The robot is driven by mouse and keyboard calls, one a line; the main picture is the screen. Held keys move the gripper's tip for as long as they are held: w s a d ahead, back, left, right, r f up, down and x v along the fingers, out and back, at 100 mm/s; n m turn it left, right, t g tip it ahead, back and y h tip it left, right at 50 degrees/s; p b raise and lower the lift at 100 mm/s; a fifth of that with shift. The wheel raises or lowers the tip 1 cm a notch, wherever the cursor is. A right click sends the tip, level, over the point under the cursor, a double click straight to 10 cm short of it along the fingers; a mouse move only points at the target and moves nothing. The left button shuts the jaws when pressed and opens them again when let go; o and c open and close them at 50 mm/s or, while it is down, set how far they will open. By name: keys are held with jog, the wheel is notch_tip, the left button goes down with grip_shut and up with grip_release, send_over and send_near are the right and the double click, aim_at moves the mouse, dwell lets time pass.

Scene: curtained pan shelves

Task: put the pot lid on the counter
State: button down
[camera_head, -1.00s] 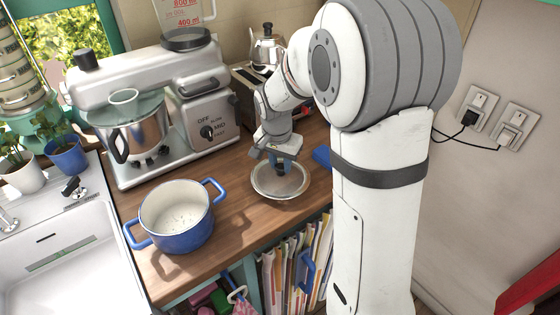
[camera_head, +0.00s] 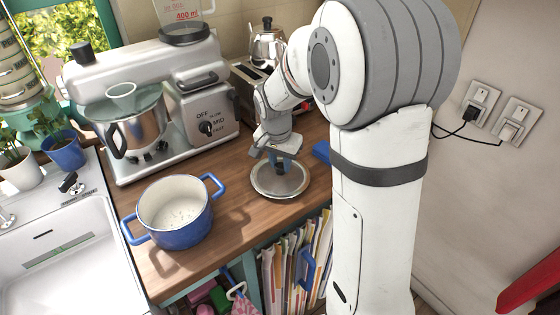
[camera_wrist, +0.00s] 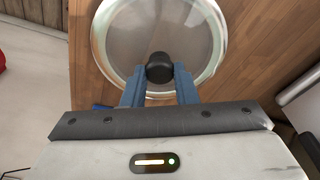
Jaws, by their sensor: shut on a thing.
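The pot lid (camera_head: 281,181) is round, with a pale metal rim and a dark knob. It is level at the counter (camera_head: 232,226), right of the blue pot; the head view does not settle whether it touches the wood. My gripper (camera_head: 280,163) is above the lid, shut on its knob. In the wrist view the blue fingers (camera_wrist: 160,84) close on the black knob from both sides, and the lid (camera_wrist: 120,55) spreads out beyond them over the wooden counter (camera_wrist: 262,40).
An open blue pot (camera_head: 176,212) stands on the counter to the left. A stand mixer (camera_head: 150,100) is behind it, with a toaster (camera_head: 256,84) and kettle (camera_head: 267,45) at the back. A sink (camera_head: 65,250) is at left. Files (camera_head: 290,262) stand below the counter's front edge.

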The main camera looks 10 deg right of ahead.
jog(key=shift+f, duration=0.25)
jog(key=c, duration=1.1)
grip_release()
jog(key=shift+c, duration=0.2)
jog(key=c, duration=0.3)
jog(key=shift+r, duration=0.1)
jog(key=shift+c, duration=0.2)
notch_tip(320, 180, up, 15)
jog(key=s+a+p, duration=0.1)
jog(key=p, duration=0.7)
jog(key=shift+s+a, duration=0.2)
jog(key=shift+s, duration=0.15)
dwell(0.5)
